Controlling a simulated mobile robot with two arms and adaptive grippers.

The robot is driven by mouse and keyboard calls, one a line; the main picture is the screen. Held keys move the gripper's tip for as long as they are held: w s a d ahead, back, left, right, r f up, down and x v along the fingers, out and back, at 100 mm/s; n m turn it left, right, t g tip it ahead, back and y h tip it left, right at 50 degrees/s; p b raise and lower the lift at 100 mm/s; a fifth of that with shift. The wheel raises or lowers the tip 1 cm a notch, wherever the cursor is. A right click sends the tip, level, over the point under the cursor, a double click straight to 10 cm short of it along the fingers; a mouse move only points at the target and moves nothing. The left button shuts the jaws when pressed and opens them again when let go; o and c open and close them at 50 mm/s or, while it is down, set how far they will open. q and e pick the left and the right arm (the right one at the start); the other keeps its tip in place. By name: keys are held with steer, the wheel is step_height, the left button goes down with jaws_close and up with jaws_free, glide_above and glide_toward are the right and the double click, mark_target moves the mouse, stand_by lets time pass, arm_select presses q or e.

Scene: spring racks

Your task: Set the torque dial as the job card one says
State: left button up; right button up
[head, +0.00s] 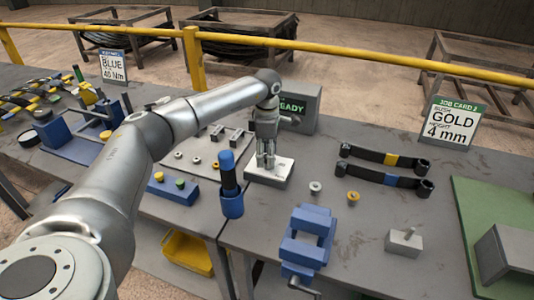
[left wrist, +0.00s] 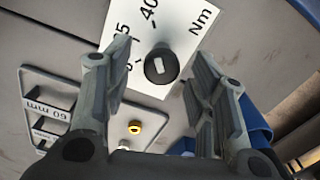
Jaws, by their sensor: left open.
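The job card with blue and 40 Nm (head: 113,66) stands upright at the back left. The torque dial's white plate (head: 270,179) lies on the table under my left gripper (head: 266,163). In the left wrist view the dial's round black knob (left wrist: 161,66) sits on the white scale plate (left wrist: 178,28), which reads 40 and Nm; the other numbers are partly hidden by a finger. A short white mark shows on the knob, but I cannot tell its reading. My left gripper (left wrist: 160,82) is open, its fingers on either side of the knob and apart from it. My right gripper is not in view.
A grey box reading READY (head: 302,108) stands behind the dial. A blue-handled tool (head: 230,180) stands upright in front left of the dial. A blue vise (head: 308,240), two dark arms (head: 385,165) and job card 2 (head: 452,123) are to the right.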

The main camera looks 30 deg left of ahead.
arm_select(q)
steer(key=shift+r, duration=0.1)
step_height(320, 180, up, 12)
stand_by(0.5)
stand_by(0.4)
